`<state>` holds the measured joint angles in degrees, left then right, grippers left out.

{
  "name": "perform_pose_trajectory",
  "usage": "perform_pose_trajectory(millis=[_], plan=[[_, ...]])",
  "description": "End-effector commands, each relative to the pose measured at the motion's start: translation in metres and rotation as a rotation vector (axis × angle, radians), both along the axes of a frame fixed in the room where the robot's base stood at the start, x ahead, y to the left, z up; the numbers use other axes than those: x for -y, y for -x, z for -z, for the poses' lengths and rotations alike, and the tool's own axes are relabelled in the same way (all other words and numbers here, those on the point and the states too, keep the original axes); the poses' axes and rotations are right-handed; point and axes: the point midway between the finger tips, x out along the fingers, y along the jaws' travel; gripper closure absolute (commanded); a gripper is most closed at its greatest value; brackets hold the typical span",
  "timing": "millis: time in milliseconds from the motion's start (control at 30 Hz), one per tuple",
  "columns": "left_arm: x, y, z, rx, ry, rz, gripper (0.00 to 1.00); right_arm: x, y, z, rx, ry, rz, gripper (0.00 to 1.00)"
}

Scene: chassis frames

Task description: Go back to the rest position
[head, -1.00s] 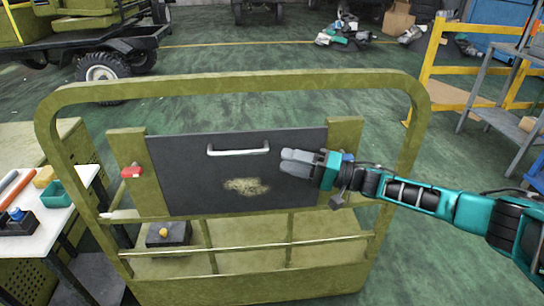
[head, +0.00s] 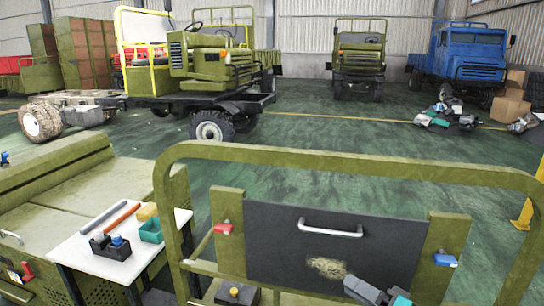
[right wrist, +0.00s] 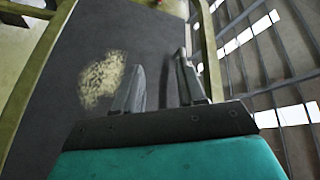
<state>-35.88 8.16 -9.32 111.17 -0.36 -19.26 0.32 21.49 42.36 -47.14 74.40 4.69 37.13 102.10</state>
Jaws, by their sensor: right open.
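My right gripper (head: 364,290) shows at the bottom edge of the head view, in front of the lower right part of a dark panel (head: 275,243). Its grey fingers point left, below and right of the panel's worn pale patch (head: 327,267). In the right wrist view the two fingers (right wrist: 157,75) stand apart with nothing between them. The dark panel (right wrist: 55,95) and its patch (right wrist: 101,79) are beyond and left of the fingers. Most of my right arm is below the head view. My left gripper is not in view.
An olive tube frame (head: 350,160) surrounds the panel, which has a silver handle (head: 330,228). A red clip (head: 223,228) and a blue clip (head: 445,260) sit on its posts. A white table (head: 90,262) with tools stands left. Green floor lies open behind.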

Motion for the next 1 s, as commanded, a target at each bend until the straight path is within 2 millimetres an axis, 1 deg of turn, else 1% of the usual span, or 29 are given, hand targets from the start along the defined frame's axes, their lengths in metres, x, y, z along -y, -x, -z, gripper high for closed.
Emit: perform_pose_trajectory(millis=[33, 100, 200, 333, 467, 600, 700, 833, 1000], plan=[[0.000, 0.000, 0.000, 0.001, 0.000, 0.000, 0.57, -0.022, 0.015, 0.017, 0.021, 0.036, 0.036, 0.60], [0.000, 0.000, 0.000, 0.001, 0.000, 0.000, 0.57, -0.042, 0.031, 0.032, 0.064, 0.120, 0.095, 0.60], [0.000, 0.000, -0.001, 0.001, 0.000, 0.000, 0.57, -0.062, 0.055, 0.052, 0.103, 0.259, 0.182, 0.60], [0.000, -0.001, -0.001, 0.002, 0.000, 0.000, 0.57, -0.072, 0.089, 0.076, 0.119, 0.476, 0.275, 0.60], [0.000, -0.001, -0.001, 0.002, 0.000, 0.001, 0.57, -0.065, 0.128, 0.098, 0.096, 0.730, 0.329, 0.60], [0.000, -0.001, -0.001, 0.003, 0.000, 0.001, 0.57, -0.046, 0.170, 0.120, 0.043, 0.993, 0.321, 0.60], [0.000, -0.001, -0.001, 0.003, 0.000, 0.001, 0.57, -0.032, 0.195, 0.131, 0.010, 1.132, 0.291, 0.60], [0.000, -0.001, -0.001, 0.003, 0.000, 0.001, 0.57, -0.022, 0.213, 0.137, -0.014, 1.230, 0.256, 0.60], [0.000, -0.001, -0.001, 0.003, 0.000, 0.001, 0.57, -0.020, 0.217, 0.139, -0.017, 1.256, 0.246, 0.60]])
